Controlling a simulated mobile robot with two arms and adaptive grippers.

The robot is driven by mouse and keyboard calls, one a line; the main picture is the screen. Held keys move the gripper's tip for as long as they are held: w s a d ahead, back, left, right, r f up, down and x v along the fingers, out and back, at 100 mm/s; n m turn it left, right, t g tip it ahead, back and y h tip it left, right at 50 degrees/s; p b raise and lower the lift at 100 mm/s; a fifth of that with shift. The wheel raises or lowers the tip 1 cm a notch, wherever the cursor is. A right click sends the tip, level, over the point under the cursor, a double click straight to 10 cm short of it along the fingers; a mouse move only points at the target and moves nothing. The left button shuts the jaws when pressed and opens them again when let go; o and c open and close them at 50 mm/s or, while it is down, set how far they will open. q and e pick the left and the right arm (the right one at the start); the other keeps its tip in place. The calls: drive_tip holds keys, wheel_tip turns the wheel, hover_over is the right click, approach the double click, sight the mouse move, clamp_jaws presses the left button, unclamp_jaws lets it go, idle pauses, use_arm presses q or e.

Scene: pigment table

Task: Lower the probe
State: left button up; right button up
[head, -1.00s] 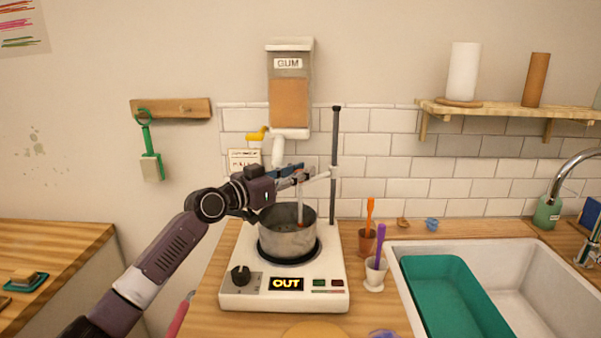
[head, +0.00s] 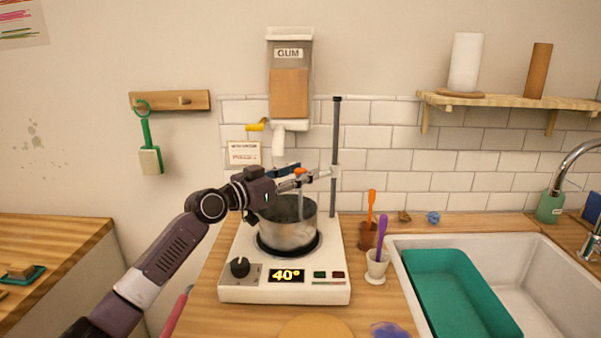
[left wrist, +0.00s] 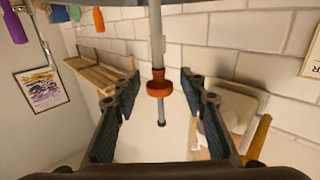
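The probe, a thin pale rod with an orange collar (head: 301,171), stands upright at a clamp on the dark post (head: 335,130). Its lower part reaches down into the steel pot (head: 289,234) on the white hot plate (head: 230,289), whose display (head: 286,276) reads 40°. In the left wrist view, which is upside down, the rod and orange collar (left wrist: 159,88) lie between the fingers with a gap on each side. My left gripper (head: 296,180) is open around the collar, not visibly touching it. The rod's lower end is hidden in the pot. My right gripper is out of view.
A gum dispenser (head: 289,85) hangs on the wall behind. Cups with an orange tool (head: 370,208) and a purple tool (head: 382,232) stand just right of the hot plate, before the sink (head: 510,255). A green scoop (head: 149,150) hangs at left.

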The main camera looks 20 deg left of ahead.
use_arm(q)
drive_tip(key=shift+r, duration=0.15)
drive_tip(key=shift+s+a, duration=0.1)
drive_tip(key=shift+s, duration=0.1)
drive_tip(key=v, duration=1.1)
drive_tip(key=shift+s, duration=0.3)
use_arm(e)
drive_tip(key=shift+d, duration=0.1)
use_arm(q)
drive_tip(key=shift+a, duration=0.1)
